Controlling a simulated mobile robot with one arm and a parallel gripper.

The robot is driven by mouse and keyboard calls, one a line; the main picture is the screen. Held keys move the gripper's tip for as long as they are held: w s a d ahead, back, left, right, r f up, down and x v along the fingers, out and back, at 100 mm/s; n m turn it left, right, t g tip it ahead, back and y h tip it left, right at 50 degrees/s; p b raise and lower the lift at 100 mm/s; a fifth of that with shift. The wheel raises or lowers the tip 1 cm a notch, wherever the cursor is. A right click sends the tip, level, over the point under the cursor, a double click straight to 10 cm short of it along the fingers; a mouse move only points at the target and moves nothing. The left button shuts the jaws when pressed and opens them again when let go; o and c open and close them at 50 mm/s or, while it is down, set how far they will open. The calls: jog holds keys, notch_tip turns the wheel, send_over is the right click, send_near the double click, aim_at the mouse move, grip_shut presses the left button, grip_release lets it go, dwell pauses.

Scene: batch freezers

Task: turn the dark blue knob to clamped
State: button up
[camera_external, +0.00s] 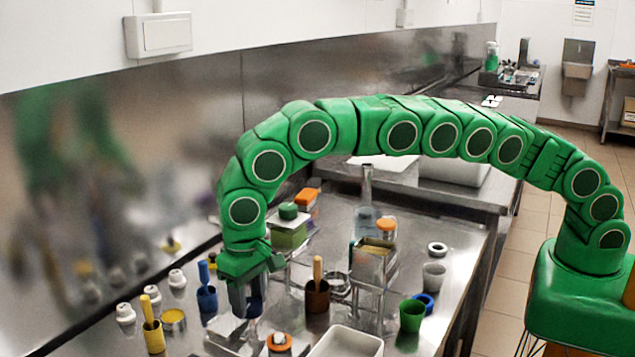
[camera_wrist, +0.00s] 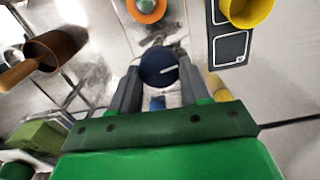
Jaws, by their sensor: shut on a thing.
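The dark blue knob (camera_wrist: 158,68) is round, with a white pointer line that runs towards the right and slightly up in the wrist view. It sits between the two grey fingers of my gripper (camera_wrist: 157,72), which are shut on its sides. In the external view my gripper (camera_external: 247,300) points down at the steel bench, and the knob is mostly hidden by the fingers. I cannot read any clamped mark beside the knob.
An orange ring-shaped piece (camera_wrist: 147,8) lies just beyond the knob. A dark label panel (camera_wrist: 230,46) and a yellow cup (camera_wrist: 250,10) are to its right. A brown cup (camera_external: 317,296), a white tray (camera_external: 346,342) and a blue cup (camera_external: 207,299) stand nearby.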

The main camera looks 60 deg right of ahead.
jog(key=n, duration=0.3)
jog(key=shift+n, duration=0.3)
jog(key=n, duration=0.4)
jog(key=shift+a+n, duration=0.15)
jog(key=shift+n, duration=0.15)
jog(key=n, duration=0.2)
jog(key=shift+r+n, duration=0.1)
jog(key=shift+n, duration=0.2)
jog(key=n, duration=0.4)
jog(key=shift+s+a+n, duration=0.1)
jog(key=shift+n, duration=0.3)
jog(key=o, duration=1.1)
jog(key=shift+c, duration=0.2)
